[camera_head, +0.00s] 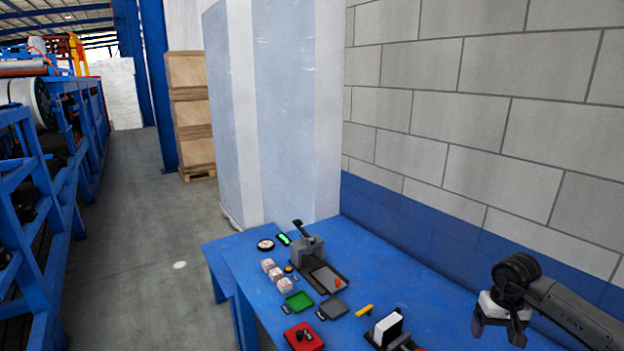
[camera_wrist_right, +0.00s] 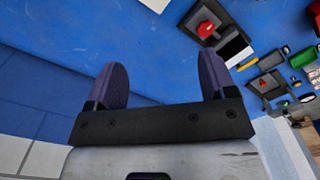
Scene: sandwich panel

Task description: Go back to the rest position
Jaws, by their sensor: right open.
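My right gripper (camera_head: 499,333) is in the head view at the lower right, on an arm that comes in from the right edge. It is held above the right part of the blue table (camera_head: 408,283), apart from the objects on it. In the right wrist view its two dark fingers (camera_wrist_right: 168,85) are spread apart, with only blue surface between them. My left gripper does not show in the head view.
On the table are a grey press-like device (camera_head: 308,247), a green tray (camera_head: 298,300), a red box (camera_head: 304,337), a yellow piece (camera_head: 364,311) and a white block (camera_head: 388,328). A block wall (camera_head: 480,120) stands behind. Blue machinery (camera_head: 40,200) lines the left, beyond a clear floor.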

